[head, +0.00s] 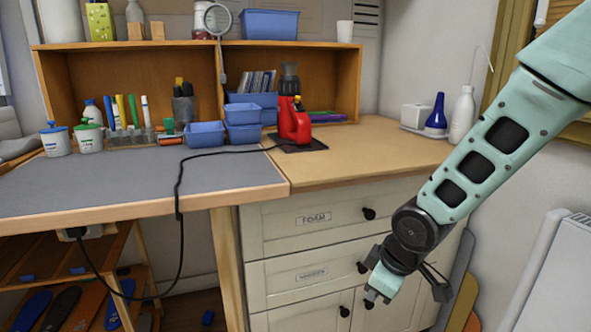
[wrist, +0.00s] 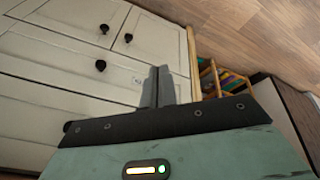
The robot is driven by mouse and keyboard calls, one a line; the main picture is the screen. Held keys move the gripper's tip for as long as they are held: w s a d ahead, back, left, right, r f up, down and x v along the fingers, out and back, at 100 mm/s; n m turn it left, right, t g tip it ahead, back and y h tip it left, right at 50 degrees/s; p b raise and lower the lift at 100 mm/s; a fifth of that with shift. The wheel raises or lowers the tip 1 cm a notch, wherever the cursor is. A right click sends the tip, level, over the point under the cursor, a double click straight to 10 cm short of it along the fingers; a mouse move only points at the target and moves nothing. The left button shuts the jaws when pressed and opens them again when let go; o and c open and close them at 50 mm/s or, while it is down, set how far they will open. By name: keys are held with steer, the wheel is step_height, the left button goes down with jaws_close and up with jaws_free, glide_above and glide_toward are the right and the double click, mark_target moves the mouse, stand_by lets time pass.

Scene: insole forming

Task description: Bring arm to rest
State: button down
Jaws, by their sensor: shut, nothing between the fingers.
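My arm (head: 485,150) reaches in from the upper right in the head view and hangs down in front of the drawer cabinet. My gripper (head: 371,300) is at its lower end, low before the cabinet front and apart from the benchtop. In the wrist view my gripper (wrist: 157,84) shows its two fingers side by side, shut and empty. The white drawer cabinet (head: 297,240) stands behind it; its fronts and dark knobs also show in the wrist view (wrist: 60,60).
The wooden benchtop (head: 390,150) carries a red machine (head: 295,122) with a black cable. Blue bins (head: 205,134) and bottles stand around it. The grey mat (head: 130,180) is mostly clear. A low shelf (head: 75,270) with insoles is at lower left. A white panel (head: 555,270) stands at right.

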steer(key=s+a+r+m+g+h+p, duration=0.15)
steer(key=s+r, duration=0.25)
steer(key=s, duration=0.8)
steer(key=s+r+m+g+b, duration=0.15)
steer(key=s+r, duration=0.35)
steer(key=s, duration=0.7)
step_height(320, 180, up, 20)
steer(key=p, duration=2.1)
steer(key=shift+w+f+g, duration=0.15)
steer(key=shift+g, duration=0.15)
steer(key=shift+d, duration=0.1)
